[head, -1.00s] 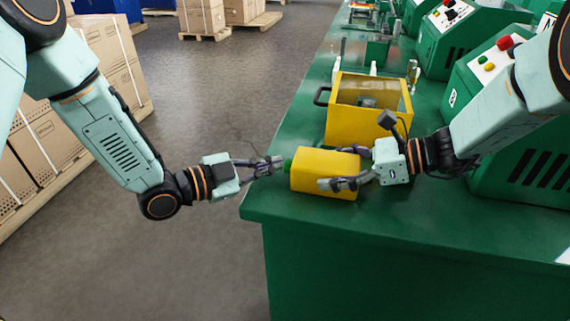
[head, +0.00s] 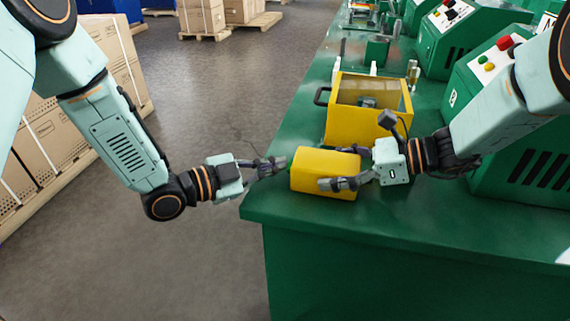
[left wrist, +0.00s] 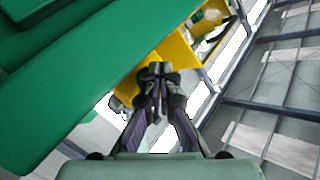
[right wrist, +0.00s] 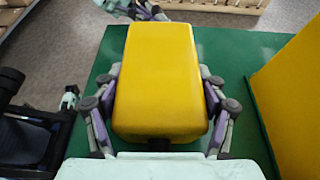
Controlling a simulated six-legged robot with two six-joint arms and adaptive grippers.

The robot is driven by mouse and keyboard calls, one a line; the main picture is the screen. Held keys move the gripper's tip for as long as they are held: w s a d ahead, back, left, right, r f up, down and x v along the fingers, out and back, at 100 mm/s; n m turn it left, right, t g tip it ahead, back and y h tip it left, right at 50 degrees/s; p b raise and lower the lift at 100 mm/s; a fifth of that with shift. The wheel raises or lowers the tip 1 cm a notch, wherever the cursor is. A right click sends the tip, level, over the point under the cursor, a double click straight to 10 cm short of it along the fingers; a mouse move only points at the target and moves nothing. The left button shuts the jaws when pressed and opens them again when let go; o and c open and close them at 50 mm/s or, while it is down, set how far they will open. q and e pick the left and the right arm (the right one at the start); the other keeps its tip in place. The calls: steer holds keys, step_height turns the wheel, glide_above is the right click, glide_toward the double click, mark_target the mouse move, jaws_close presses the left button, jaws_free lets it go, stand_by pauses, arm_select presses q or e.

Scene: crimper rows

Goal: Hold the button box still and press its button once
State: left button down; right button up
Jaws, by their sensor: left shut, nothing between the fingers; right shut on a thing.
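The yellow button box (head: 318,170) lies on the green bench near its left corner. My right gripper (head: 345,168) is shut around it, one finger on each side; the right wrist view shows the box (right wrist: 160,75) filling the space between the fingers. My left gripper (head: 281,162) is shut and empty at the box's left end, where the green button was visible earlier. The fingertips now hide most of the button, and I cannot tell how far it is pressed. In the left wrist view the closed fingertips (left wrist: 155,72) overlap yellow surfaces behind them.
A yellow open-framed guard (head: 368,122) stands on the bench (head: 400,225) just behind the box. Green machines with coloured buttons (head: 500,60) line the right side. Cardboard cartons (head: 50,160) stand on the floor at left. The bench front is clear.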

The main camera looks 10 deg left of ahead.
arm_select(q)
steer(key=shift+a, duration=0.1)
arm_select(e)
steer(key=shift+s+f, duration=0.2)
steer(key=shift+f, duration=0.15)
arm_select(q)
steer(key=shift+a, duration=0.9)
steer(key=a, duration=0.5)
stand_by(2.7)
arm_select(e)
steer(key=o, duration=1.3)
steer(key=shift+w+r, duration=0.1)
steer(key=shift+w, duration=0.15)
steer(key=shift+o, duration=0.3)
steer(key=shift+r, duration=0.1)
